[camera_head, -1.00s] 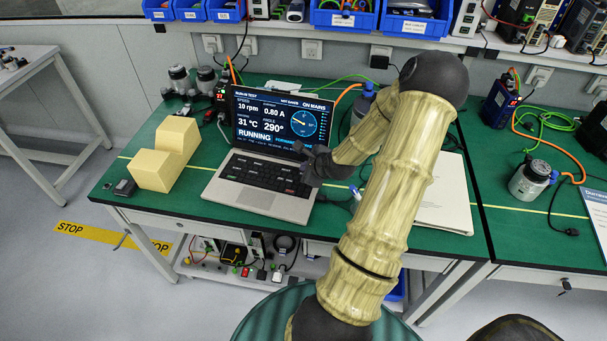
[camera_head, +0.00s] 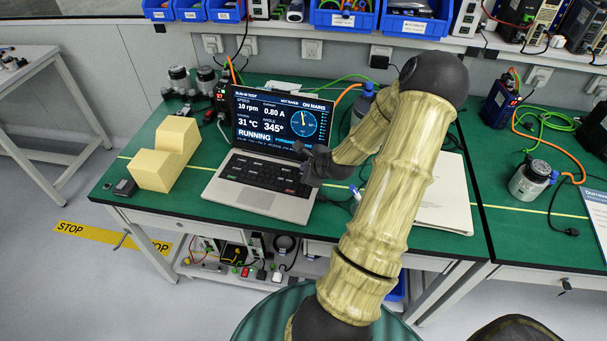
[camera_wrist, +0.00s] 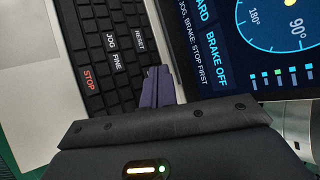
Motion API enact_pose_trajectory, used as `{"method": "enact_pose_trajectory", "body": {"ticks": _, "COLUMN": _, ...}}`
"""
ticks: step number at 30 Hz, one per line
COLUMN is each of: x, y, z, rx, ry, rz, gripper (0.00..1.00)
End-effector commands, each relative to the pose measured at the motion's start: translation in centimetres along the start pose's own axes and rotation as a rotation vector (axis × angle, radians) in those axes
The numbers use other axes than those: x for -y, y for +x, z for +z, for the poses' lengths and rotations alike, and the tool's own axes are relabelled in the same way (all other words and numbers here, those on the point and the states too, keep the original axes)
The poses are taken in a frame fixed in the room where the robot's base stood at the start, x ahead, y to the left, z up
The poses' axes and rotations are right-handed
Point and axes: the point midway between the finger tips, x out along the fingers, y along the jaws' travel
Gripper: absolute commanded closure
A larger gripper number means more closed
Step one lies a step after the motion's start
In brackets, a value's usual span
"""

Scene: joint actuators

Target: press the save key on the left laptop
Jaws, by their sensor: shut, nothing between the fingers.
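The laptop (camera_head: 262,190) stands open on the green bench; it is the only laptop I see. Its screen (camera_head: 282,122) reads RUNNING, 10 rpm and angle 345°. My gripper (camera_head: 312,160) is shut and empty, above the right end of the keyboard, near the screen's lower right corner. In the wrist view the fingers (camera_wrist: 157,86) are together over the keyboard's edge, beside the RESET key (camera_wrist: 139,41). The JOG FINE key (camera_wrist: 112,48) and red STOP key (camera_wrist: 88,78) also show. I cannot make out a save key; my gripper hides part of the keyboard.
Cream blocks (camera_head: 165,160) and a small dark box (camera_head: 125,187) lie left of the laptop. Motors and cables crowd the bench's back. Blue bins (camera_head: 340,20) sit on the shelf above.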

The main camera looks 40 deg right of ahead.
Motion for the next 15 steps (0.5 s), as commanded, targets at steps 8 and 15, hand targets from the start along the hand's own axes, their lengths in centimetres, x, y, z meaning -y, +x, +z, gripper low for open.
{"method": "enact_pose_trajectory", "body": {"ticks": 8, "x": -0.29, "y": 0.35, "z": -0.26, "rx": 0.001, "ry": 0.002, "rz": 0.001, "gripper": 1.00}}
{"method": "enact_pose_trajectory", "body": {"ticks": 15, "x": -0.41, "y": 0.57, "z": -0.43, "rx": 0.000, "ry": 0.000, "rz": -0.001, "gripper": 1.00}}
